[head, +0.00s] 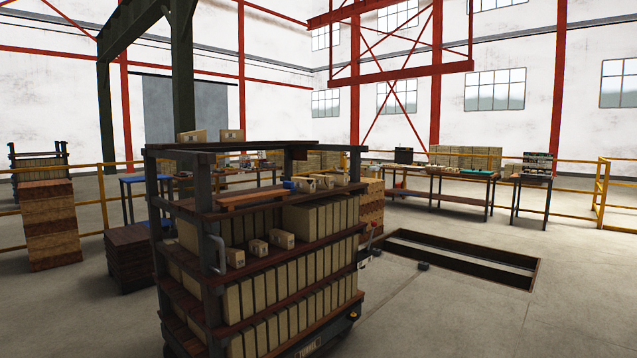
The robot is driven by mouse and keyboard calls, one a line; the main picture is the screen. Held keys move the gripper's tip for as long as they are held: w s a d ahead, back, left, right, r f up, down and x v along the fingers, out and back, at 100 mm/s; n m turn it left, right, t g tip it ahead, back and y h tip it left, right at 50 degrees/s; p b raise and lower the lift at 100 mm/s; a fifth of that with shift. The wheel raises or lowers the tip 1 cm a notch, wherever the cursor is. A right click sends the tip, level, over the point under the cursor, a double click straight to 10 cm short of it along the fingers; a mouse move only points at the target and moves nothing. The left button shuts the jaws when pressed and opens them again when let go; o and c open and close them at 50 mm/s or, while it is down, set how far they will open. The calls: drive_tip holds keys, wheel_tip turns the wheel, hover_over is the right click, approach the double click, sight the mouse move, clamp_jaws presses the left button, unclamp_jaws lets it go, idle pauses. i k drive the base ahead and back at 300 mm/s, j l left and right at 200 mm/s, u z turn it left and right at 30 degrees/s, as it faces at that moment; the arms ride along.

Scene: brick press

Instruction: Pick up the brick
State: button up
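A wheeled rack (256,213) stands in the near middle of the head view. Its lower shelves hold rows of upright tan bricks (275,290). Smaller pale bricks lie singly along the near edge of the middle shelf: a left one (236,257), a middle one (258,247) and a right one (283,238). Several more small bricks (304,184) lie on the shelf above, at its right. Two pale blocks (192,137) sit on the rack's top board. I cannot tell which brick the task means. My gripper is not in view.
A rectangular floor pit (460,262) lies right of the rack. Work tables (440,180) stand behind it. Wooden stacks (50,225) stand at left. Yellow railings (600,190) run along the back. The floor at the front right is clear.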

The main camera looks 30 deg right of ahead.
sight(324, 182)
drive_tip(key=i+l, duration=0.45)
drive_tip(key=l, duration=0.3)
drive_tip(key=i+l, duration=0.45)
drive_tip(key=l, duration=0.3)
drive_tip(key=i+l, duration=0.25)
drive_tip(key=l+u, duration=0.05)
drive_tip(key=l, duration=0.05)
